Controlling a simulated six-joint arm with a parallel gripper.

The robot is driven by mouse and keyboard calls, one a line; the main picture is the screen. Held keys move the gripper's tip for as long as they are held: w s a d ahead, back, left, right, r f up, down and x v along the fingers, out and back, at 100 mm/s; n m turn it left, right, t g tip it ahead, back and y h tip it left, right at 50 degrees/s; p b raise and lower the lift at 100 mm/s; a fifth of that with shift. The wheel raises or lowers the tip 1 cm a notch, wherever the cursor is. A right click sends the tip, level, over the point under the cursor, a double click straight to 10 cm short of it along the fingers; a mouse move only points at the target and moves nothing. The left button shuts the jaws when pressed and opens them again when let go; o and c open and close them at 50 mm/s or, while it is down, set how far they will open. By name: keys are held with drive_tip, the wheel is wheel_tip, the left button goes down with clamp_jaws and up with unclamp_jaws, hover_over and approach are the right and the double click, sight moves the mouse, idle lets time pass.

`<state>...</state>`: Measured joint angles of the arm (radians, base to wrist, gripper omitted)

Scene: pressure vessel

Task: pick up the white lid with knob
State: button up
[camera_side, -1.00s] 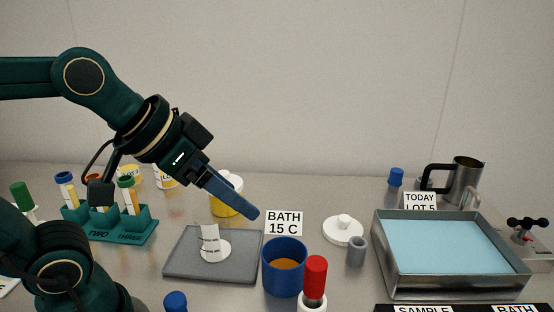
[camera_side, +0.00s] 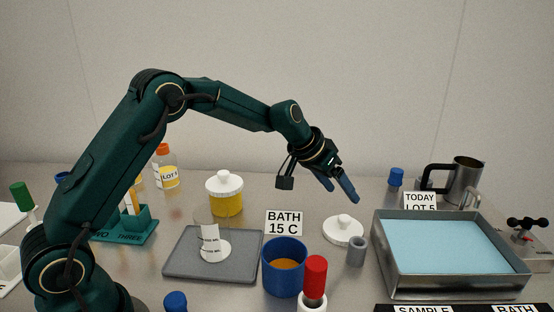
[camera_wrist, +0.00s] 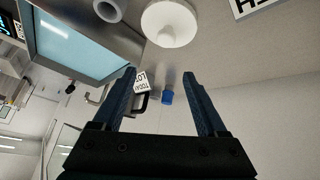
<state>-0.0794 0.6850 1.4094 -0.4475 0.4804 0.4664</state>
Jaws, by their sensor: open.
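The white lid with knob (camera_side: 343,231) lies flat on the table, knob up, between the bath sign and the metal water bath. It also shows at the top of the wrist view (camera_wrist: 169,22), ahead of the fingertips and clear of them. My gripper (camera_side: 341,188) is open and empty, above and behind the lid, with its blue fingers pointing down and to the right. In the wrist view both fingers (camera_wrist: 162,80) are spread apart with nothing between them in their grip.
A grey cylinder (camera_side: 357,251) stands close by the lid's front right. The water bath (camera_side: 452,288) is to the right, the BATH 15 C sign (camera_side: 283,223) and blue cup (camera_side: 284,282) to the left. A white-lidded yellow jar (camera_side: 225,204) stands farther left. Table behind the lid is free.

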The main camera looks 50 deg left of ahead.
sight(344, 217)
drive_tip(key=shift+g, duration=0.4)
wheel_tip(344, 217, down, 4)
drive_tip(key=shift+s+a+f, duration=0.1)
drive_tip(key=shift+s+a, duration=0.05)
drive_tip(key=shift+x, duration=2.3)
clamp_jaws()
